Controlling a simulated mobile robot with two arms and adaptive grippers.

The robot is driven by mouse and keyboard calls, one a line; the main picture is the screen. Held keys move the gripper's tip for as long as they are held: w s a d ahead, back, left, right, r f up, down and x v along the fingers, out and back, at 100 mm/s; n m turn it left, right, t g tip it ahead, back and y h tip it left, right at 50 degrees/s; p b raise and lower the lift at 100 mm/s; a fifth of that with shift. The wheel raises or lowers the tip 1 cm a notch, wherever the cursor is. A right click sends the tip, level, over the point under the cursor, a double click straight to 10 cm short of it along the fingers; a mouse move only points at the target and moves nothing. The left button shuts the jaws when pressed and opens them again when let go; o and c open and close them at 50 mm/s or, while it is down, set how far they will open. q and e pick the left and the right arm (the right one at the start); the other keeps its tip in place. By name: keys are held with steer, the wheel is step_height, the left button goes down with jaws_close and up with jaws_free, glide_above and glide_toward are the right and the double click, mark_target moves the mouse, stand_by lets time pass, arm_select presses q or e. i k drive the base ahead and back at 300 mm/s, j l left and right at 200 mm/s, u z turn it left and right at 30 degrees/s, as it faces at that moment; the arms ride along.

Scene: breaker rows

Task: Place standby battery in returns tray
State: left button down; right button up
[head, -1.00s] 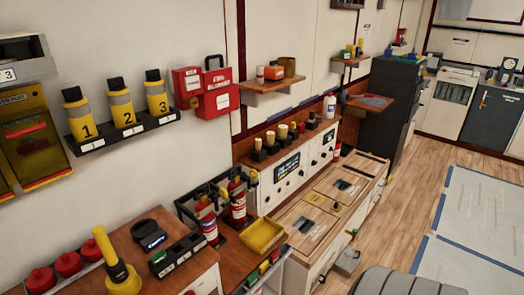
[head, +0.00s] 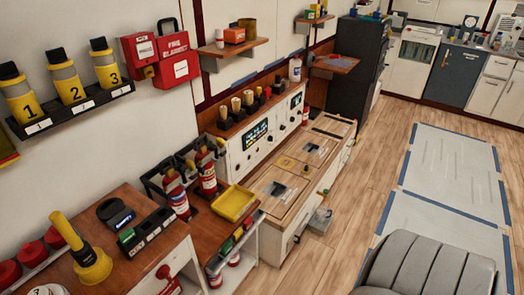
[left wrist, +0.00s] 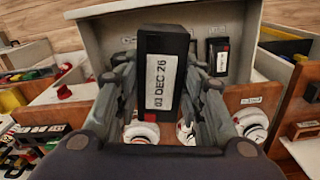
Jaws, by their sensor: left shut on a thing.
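Neither gripper shows in the head view.
In the head view, red fire extinguishers (head: 175,194) stand left of the yellow tray. Numbered yellow canisters (head: 64,82) sit on a wall shelf. A grey seat (head: 430,268) is at the lower right, with open wooden floor (head: 345,215) beyond. White round objects (left wrist: 141,131) lie below the held battery.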

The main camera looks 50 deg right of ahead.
mark_target(234, 204)
steer(key=i+l+z, duration=0.25)
steer(key=l, duration=0.25)
steer(key=i+l+z, duration=0.25)
steer(key=l, duration=0.25)
steer(key=i+l+z, duration=0.25)
steer(key=l, duration=0.15)
steer(key=i+l, duration=0.4)
steer(key=l, duration=0.2)
